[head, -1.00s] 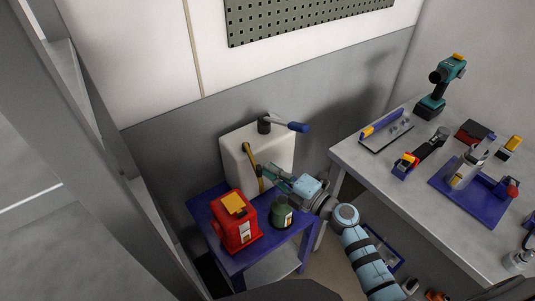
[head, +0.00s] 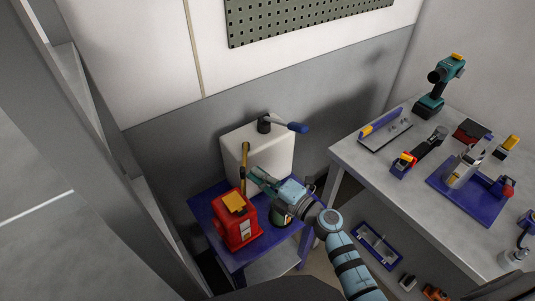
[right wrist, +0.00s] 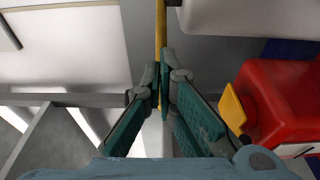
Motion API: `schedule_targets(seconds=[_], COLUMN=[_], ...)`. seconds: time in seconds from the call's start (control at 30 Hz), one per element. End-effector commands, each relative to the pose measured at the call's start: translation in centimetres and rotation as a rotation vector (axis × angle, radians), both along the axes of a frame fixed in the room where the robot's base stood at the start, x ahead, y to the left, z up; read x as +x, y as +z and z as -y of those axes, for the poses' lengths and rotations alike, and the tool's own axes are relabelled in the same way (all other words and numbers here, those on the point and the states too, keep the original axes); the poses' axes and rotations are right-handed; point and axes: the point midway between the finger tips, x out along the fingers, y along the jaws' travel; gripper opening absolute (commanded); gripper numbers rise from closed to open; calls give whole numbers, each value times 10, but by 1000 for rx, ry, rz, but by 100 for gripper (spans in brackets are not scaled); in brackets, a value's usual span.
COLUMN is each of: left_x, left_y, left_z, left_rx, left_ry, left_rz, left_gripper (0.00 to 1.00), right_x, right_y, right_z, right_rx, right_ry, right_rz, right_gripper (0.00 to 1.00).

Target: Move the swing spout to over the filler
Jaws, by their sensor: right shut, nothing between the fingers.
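The white tank (head: 270,155) stands on a blue side table and has a black cap with a blue-handled lever (head: 290,126) on top. A thin yellow bar (head: 244,160), which looks like the swing spout, reaches from the tank's front toward the red box (head: 236,227) with its orange-yellow top flap. Which part is the filler I cannot tell for sure. My right gripper (head: 253,176) is shut and empty, its fingertips close beside the bar. In the right wrist view the yellow bar (right wrist: 160,28) runs just beyond the fingertips (right wrist: 160,78); contact is unclear. My left gripper is out of view.
A dark green can (head: 279,217) on the blue table (head: 206,207) is partly hidden by my right gripper. The grey workbench (head: 350,150) at right carries a drill and several tools. A grey upright post (head: 75,150) stands at left.

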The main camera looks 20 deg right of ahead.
Motion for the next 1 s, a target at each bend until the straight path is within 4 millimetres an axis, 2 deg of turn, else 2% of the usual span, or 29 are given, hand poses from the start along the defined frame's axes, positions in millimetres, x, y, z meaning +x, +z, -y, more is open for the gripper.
schedule_targets(seconds=[0.43, 1.0], left_x=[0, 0], left_y=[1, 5], left_z=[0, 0], left_rx=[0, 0], left_ry=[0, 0], left_rz=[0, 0], left_gripper=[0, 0], right_x=[0, -1], right_y=[0, 0], right_z=[-3, -18], right_rx=[-1, -1], right_ry=[0, 0], right_rz=[-1, -1], right_gripper=[0, 0])
